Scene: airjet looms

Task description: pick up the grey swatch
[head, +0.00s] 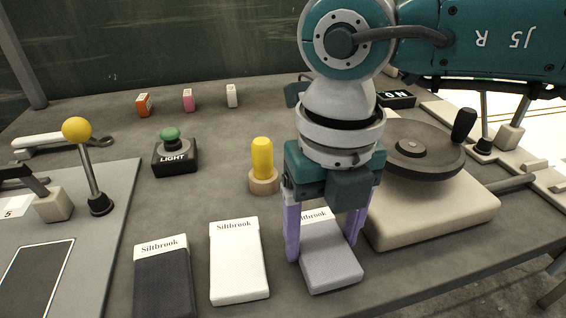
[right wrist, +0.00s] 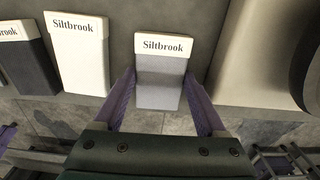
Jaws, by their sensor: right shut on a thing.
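The grey swatch (head: 331,268) lies at the table's front, right of a white swatch, with a white "Siltbrook" label at its far end. It also shows in the right wrist view (right wrist: 159,93). My right gripper (head: 324,252) comes down over it, with one purple finger against each long side. In the right wrist view the fingers (right wrist: 160,92) are shut on the swatch's sides. The swatch looks flat at table level; I cannot tell whether it is lifted. My left gripper is not in view.
A white swatch (head: 239,271) and a dark swatch (head: 163,283) lie to the left. A cream block with a crank wheel (head: 440,215) stands close on the right. Behind are a yellow peg (head: 262,158) and a green LIGHT button (head: 171,134). A yellow-knobbed lever (head: 77,130) stands left.

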